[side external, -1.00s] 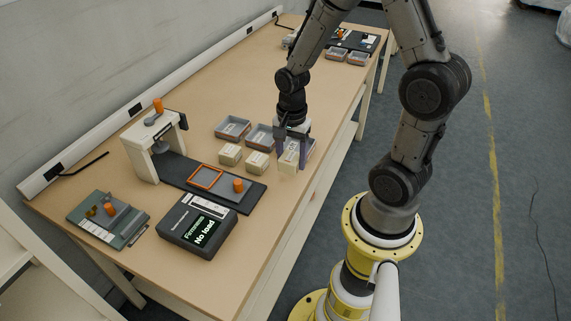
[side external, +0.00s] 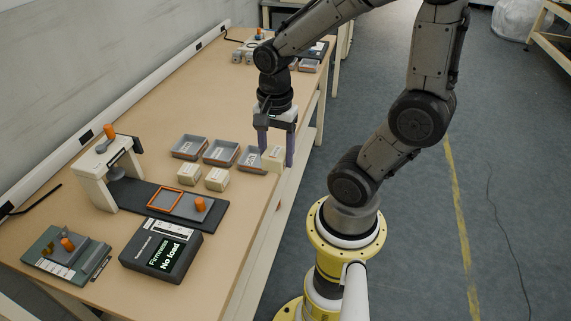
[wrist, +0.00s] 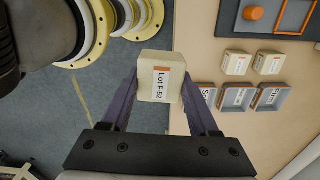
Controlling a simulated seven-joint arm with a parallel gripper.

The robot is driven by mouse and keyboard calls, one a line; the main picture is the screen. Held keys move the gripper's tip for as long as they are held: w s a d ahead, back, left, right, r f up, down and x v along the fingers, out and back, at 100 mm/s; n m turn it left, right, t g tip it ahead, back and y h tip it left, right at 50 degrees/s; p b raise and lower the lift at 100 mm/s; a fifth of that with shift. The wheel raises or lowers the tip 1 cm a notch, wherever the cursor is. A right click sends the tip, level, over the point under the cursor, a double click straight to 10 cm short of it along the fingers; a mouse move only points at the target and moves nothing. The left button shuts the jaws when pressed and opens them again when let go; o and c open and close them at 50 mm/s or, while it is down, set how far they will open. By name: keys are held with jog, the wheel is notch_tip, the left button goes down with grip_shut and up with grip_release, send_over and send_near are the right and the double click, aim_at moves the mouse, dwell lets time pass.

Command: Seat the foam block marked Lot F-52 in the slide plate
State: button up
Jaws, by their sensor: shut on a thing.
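The cream foam block marked Lot F-52 (wrist: 161,78) is between the two fingers of my gripper (wrist: 158,95), its label facing the wrist camera. In the side view my gripper (side external: 276,150) is shut on this block (side external: 273,158), held above the table near its front edge, beside the rightmost tray. The dark slide plate (side external: 216,217) lies on the table to the left, with an orange-edged square frame (side external: 165,201) and an orange knob (side external: 200,204). The frame looks empty. The plate also shows at the top right of the wrist view (wrist: 262,28).
Two cream blocks (side external: 190,172) (side external: 217,179) stand before three grey trays (side external: 190,147) (side external: 221,152) (side external: 252,158). A cream press frame (side external: 97,186) stands at the plate's left end. A box reading "Firmness No load" (side external: 160,250) and a green fixture (side external: 62,255) lie in front.

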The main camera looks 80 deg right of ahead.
jog(key=w+d+r, duration=0.1)
jog(key=w+r, duration=0.2)
jog(key=w, duration=0.8)
jog(key=n, duration=0.1)
send_over(167, 199)
notch_tip(167, 199, down, 10)
jog(key=shift+w+r, duration=0.1)
jog(key=shift+r, duration=0.15)
jog(key=shift+f, duration=2.2)
jog(key=shift+f, duration=0.95)
jog(key=o, duration=1.4)
